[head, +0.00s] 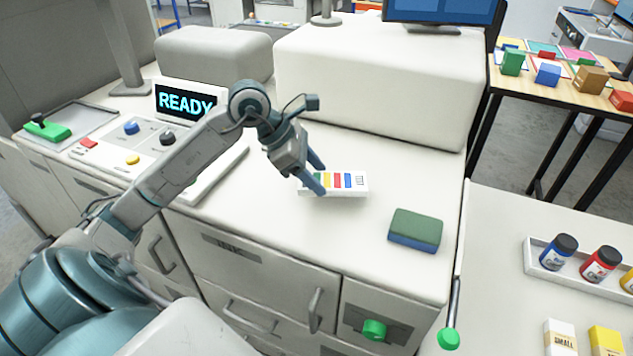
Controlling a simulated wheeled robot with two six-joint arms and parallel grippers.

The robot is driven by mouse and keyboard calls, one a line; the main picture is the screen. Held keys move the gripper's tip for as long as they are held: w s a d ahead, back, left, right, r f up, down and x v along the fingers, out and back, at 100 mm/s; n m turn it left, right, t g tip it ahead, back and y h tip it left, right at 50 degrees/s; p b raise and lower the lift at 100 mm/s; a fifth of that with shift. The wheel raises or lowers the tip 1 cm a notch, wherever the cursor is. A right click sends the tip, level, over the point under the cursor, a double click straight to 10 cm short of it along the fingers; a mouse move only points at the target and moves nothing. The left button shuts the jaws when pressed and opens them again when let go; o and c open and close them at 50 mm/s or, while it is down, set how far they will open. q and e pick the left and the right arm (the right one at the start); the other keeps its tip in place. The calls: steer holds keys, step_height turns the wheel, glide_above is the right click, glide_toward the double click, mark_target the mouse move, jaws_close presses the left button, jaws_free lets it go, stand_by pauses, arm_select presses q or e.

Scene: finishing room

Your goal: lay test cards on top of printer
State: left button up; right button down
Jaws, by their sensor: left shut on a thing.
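The test cards (352,182), a small white block with coloured stripes, are over the flat pale front deck of the printer (260,235). My left gripper (318,177) reaches in from the left and is shut on the left end of the test cards, with its fingers covering part of that end. I cannot tell whether the cards touch the deck or are slightly above it. The printer has a "READY" display (185,101) at its left and a raised white housing (375,85) behind the cards. My right gripper is not in view.
A green and blue block (415,229) lies on the deck right of the cards. A tray with a green tool (47,128) is at far left. At right, a white counter holds ink bottles (600,263) and small boxes. A wooden table (560,95) carries coloured blocks.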

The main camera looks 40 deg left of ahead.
arm_select(q)
steer(key=shift+d+f+p, duration=0.1)
steer(key=shift+d+p, duration=0.1)
steer(key=shift+p, duration=0.1)
step_height(320, 180, down, 2)
steer(key=shift+f+p, duration=0.1)
steer(key=shift+p, duration=0.6)
steer(key=shift+f, duration=0.5)
steer(key=shift+w+f, duration=0.1)
steer(key=shift+f, duration=0.15)
steer(key=o, duration=1)
steer(key=shift+o, duration=0.2)
steer(key=shift+a+r, duration=0.1)
steer(key=shift+r, duration=0.2)
